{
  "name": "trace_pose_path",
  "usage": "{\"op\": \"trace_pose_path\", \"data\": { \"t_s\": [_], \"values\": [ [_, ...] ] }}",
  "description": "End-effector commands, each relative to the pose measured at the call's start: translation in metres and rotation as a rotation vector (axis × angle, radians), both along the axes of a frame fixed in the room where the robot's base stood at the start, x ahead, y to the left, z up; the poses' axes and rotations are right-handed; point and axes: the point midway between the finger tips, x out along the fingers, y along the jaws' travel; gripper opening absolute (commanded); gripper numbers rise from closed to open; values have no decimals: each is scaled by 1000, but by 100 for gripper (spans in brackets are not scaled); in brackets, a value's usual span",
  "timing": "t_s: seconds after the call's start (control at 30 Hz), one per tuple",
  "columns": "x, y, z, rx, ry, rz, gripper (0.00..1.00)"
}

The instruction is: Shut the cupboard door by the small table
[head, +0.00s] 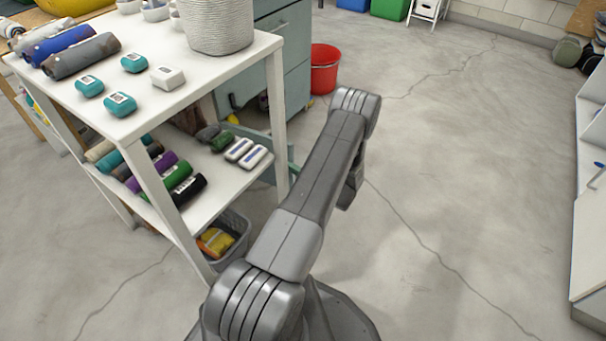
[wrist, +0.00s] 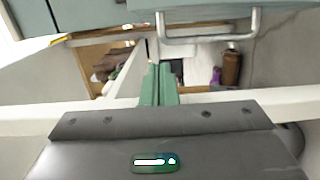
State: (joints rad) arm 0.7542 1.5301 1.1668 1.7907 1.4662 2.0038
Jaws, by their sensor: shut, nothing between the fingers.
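The grey-green cupboard (head: 296,75) stands behind the small white table (head: 225,70). Its upper front has a bar handle, and below that is an opening with dark and yellow things inside. A low grey-green panel (head: 258,143), apparently the open door, juts out behind the table leg and is partly hidden. In the wrist view a grey-green panel with a metal bar handle (wrist: 208,39) shows at the top; I cannot tell whether it is the door. My gripper (wrist: 158,70) has green fingers, shut and empty, pointing towards these fronts. In the head view my arm mostly hides it.
A grey crate (head: 238,228) stands beneath. A red bucket (head: 323,70) stands beside the cupboard. The floor (head: 460,170) to the right is clear up to a white shelf unit (head: 588,230).

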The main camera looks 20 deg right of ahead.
Motion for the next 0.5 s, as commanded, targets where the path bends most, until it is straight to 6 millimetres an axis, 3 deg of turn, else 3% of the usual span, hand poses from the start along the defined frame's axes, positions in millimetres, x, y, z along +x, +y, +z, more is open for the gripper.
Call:
{"op": "trace_pose_path", "data": {
  "t_s": [0.17, 0.5],
  "values": [
    [32, 21, -3, 0, -1, 2, 0],
    [60, -6, -1, -1, -2, -2, 0]
  ]
}}
